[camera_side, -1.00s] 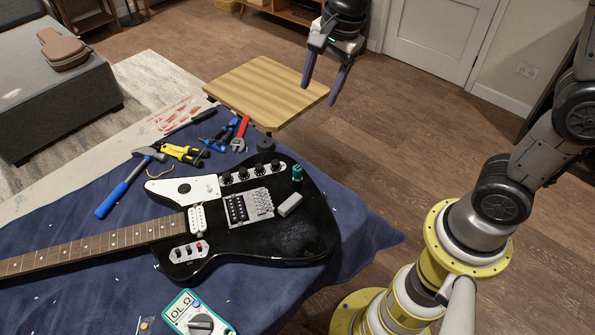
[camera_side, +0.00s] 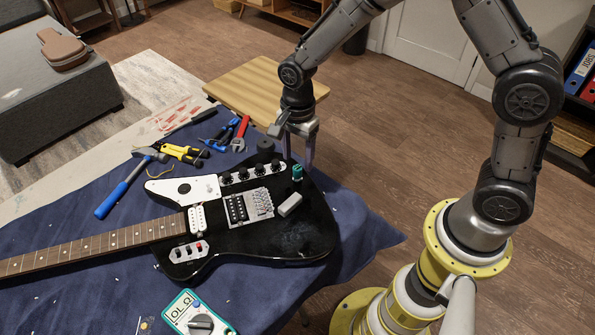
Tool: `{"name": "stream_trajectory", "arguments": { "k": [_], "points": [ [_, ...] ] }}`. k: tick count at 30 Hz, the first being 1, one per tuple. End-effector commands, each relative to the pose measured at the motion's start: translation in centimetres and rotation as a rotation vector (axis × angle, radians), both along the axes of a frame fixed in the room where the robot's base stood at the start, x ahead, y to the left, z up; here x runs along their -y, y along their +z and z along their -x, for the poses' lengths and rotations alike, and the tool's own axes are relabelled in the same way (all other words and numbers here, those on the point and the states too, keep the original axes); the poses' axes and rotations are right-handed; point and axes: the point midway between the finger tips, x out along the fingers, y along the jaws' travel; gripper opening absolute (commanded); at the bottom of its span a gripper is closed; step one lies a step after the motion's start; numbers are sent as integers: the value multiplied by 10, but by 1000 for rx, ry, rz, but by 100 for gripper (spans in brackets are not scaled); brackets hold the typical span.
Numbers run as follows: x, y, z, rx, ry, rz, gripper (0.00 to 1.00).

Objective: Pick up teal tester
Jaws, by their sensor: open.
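The teal tester (camera_side: 183,305) has a teal rim, a pale face, a display and a dark dial. It lies on the blue cloth (camera_side: 80,245) at the bottom of the view, cut off by the lower edge. My gripper (camera_side: 298,161) is open, fingers pointing down, near the upper right edge of the black guitar (camera_side: 300,235). It is well away from the tester, towards the back.
The guitar lies between my gripper and the tester. A small teal-green knob (camera_side: 297,173) stands on the guitar close below my fingers. A blue hammer (camera_side: 122,190), yellow pliers (camera_side: 183,153) and a red wrench (camera_side: 241,133) lie at the back left. A wooden stool (camera_side: 250,85) stands behind.

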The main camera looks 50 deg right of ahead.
Motion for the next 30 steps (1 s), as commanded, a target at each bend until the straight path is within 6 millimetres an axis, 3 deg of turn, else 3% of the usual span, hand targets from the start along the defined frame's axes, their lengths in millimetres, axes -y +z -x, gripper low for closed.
{"name": "stream_trajectory", "arguments": {
  "k": [13, 22, 23, 30],
  "points": [
    [4, -49, -4, -1, 1, 0, 63],
    [4, -54, -4, 1, 0, 0, 63],
    [4, -54, -4, 1, 0, 0, 61],
    [4, -54, -4, 1, 0, 0, 18]
  ]
}}
